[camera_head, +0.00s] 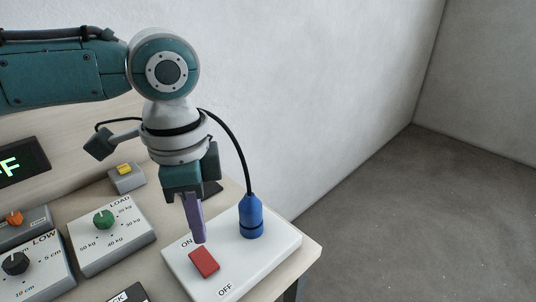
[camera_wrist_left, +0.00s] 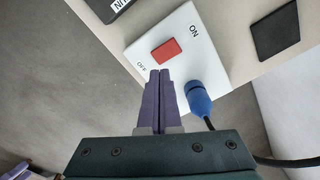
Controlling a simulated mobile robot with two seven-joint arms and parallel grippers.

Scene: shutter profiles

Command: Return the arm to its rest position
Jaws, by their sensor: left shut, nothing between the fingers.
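My left gripper (camera_head: 200,238) comes down from the upper left in the head view, over the white switch plate at the table's right corner. Its purple fingers are shut and empty, and they also show in the left wrist view (camera_wrist_left: 160,75). The red rocker switch (camera_head: 204,262) lies just beyond the fingertips, between the ON and OFF labels; I cannot tell whether they touch. The red switch also shows in the left wrist view (camera_wrist_left: 166,50).
A blue plug (camera_head: 251,216) with a black cable stands on the white plate (camera_head: 278,240) beside the gripper. A LOAD dial box (camera_head: 112,235), a yellow-button box (camera_head: 126,178) and a display (camera_head: 22,163) stand left. A wall rises behind; open floor lies right.

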